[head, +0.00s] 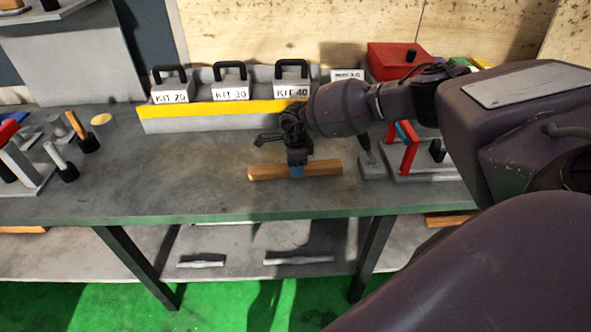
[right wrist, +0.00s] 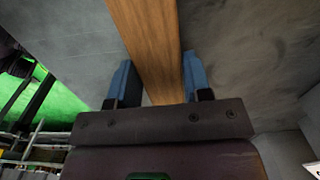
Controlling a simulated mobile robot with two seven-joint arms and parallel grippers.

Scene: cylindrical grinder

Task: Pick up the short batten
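A wooden batten (head: 265,173) lies across the front part of the grey bench top in the head view. My right gripper (head: 297,172) is over its middle, pointing down, with a blue finger in front of the batten. In the right wrist view the batten (right wrist: 148,38) runs between the two blue fingers of the right gripper (right wrist: 158,78). The fingers are on either side of it and close to its edges. I cannot tell whether they press on it. The batten appears to rest on the bench. My left gripper is out of view.
Behind are three labelled kit blocks with black handles (head: 231,84) on a yellow-edged stand (head: 190,112). A red-framed fixture (head: 410,150) and a red box (head: 392,58) are at right. Handled tools (head: 83,135) stand at left. More wooden pieces (head: 450,219) lie on the lower shelf.

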